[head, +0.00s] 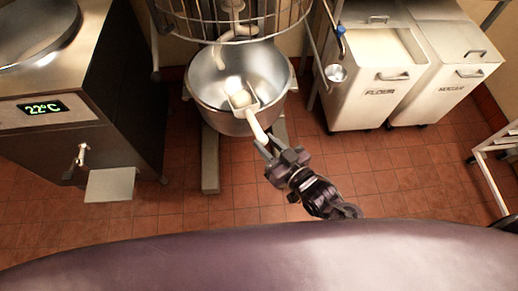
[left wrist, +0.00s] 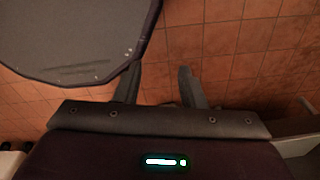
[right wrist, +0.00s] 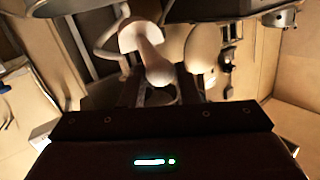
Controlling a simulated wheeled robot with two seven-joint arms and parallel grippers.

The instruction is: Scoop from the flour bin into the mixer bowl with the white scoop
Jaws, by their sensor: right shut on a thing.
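The white scoop (head: 257,128) is over the near side of the steel mixer bowl (head: 207,103), its head above the bowl opening. A pale rounded mass (head: 233,84) shows at the scoop's far end; I cannot tell whether it lies in the scoop or in the bowl. My right gripper (head: 264,147) is shut on the scoop's handle, in front of the bowl; in the right wrist view the handle (right wrist: 156,70) is between the fingers. The flour bin (head: 378,92) stands right of the bowl, open, with pale flour (head: 378,45) inside. My left gripper (left wrist: 157,84) is open and empty.
The mixer's wire guard (head: 240,30) and beater (head: 220,58) hang above the bowl. The sugar bin (head: 450,80) is closed, right of the flour bin. A steel machine (head: 90,110) stands at left. A white rack (head: 497,145) is at far right. The tiled floor in front is clear.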

